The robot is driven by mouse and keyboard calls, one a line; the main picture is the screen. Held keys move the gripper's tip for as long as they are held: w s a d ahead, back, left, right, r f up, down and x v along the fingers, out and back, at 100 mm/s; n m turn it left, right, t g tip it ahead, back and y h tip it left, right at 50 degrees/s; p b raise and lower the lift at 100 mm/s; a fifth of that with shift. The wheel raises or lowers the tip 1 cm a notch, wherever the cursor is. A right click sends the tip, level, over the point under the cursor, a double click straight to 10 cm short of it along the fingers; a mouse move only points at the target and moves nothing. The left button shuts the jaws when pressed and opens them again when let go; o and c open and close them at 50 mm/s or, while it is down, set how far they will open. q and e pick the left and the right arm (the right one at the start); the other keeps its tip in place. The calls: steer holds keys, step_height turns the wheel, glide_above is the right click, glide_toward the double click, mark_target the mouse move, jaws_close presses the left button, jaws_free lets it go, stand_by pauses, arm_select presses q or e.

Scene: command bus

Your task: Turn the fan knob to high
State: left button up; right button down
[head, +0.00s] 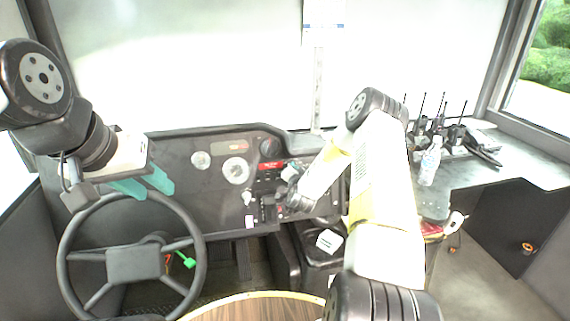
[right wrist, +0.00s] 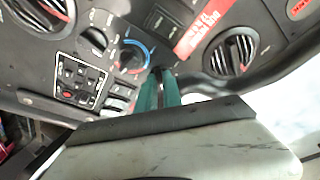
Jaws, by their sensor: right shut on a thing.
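The dark dashboard panel in the right wrist view carries a row of round knobs. One knob (right wrist: 132,57) has a blue and red arc around it, and another black knob (right wrist: 93,40) sits to its left. My right gripper (right wrist: 160,73) has its teal fingers close together at the panel, just right of the arc-marked knob. It is shut on a dashboard knob, likely the fan knob, which the fingertips mostly hide; its setting cannot be read. In the head view my right gripper (head: 284,190) is at the centre dashboard. My left gripper (head: 146,186) is open and empty above the steering wheel.
The steering wheel (head: 133,262) is at the left. Round air vents (right wrist: 232,54) and a switch panel (right wrist: 80,80) surround the knobs. A water bottle (head: 430,163) and several radios (head: 437,128) stand on the right-hand ledge.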

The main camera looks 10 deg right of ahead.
steer(key=m+g, duration=0.1)
steer(key=m, duration=0.5)
steer(key=shift+r+h, duration=0.1)
steer(key=shift+h, duration=0.3)
steer(key=shift+a+m, duration=0.1)
steer(key=shift+m, duration=0.4)
steer(key=c, duration=1.5)
jaws_free()
steer(key=v, duration=0.7)
steer(key=shift+s+r, duration=0.2)
steer(key=shift+s, duration=0.15)
steer(key=shift+a, duration=0.1)
